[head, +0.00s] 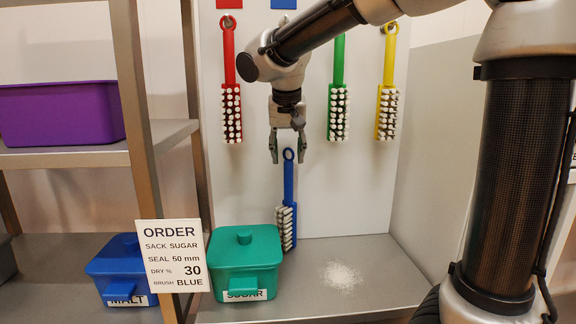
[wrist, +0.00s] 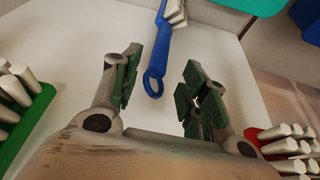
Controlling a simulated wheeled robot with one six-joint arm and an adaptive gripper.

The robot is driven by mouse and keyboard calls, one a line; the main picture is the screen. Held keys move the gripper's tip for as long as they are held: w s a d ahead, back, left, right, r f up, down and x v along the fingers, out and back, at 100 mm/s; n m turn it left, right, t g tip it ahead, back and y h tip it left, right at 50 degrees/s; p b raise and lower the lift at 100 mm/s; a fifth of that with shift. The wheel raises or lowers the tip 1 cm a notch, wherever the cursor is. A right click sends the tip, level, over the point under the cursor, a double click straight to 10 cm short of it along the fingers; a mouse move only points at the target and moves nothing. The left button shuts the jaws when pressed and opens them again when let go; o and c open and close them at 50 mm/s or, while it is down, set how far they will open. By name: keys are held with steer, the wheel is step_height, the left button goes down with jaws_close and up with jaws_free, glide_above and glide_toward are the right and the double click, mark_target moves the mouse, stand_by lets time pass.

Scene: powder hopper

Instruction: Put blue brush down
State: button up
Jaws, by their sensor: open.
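The blue brush (head: 289,196) stands upright against the white back panel, bristles down, behind and beside the green sugar bin. Its lower end is partly hidden by the bin; I cannot tell if it touches the bench. My gripper (head: 288,155) is open, pointing down, with its fingertips around the height of the brush's ring handle. In the wrist view, the blue handle (wrist: 160,55) ends in a ring that lies between the spread fingers of my gripper (wrist: 160,90), apart from both.
A red brush (head: 231,100), a green brush (head: 339,100) and a yellow brush (head: 387,100) hang on the panel. The green sugar bin (head: 245,252) and blue malt bin (head: 122,268) stand left. White powder (head: 343,276) lies on the bench (head: 385,270). An order card (head: 173,256) stands in front.

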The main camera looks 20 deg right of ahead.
steer(key=d+v, duration=0.1)
steer(key=v, duration=0.5)
steer(key=s+d+f+n, duration=0.1)
steer(key=s+d+f, duration=0.3)
steer(key=s, duration=0.4)
steer(key=s+d+f+n+y, duration=0.1)
steer(key=s+d+f, duration=0.4)
steer(key=s+d, duration=0.1)
steer(key=s+d+f+n, duration=0.1)
steer(key=s+d+f, duration=0.3)
steer(key=s, duration=0.5)
steer(key=shift+s+d+f, duration=0.2)
steer(key=shift+s+d, duration=0.15)
steer(key=shift+d, duration=0.3)
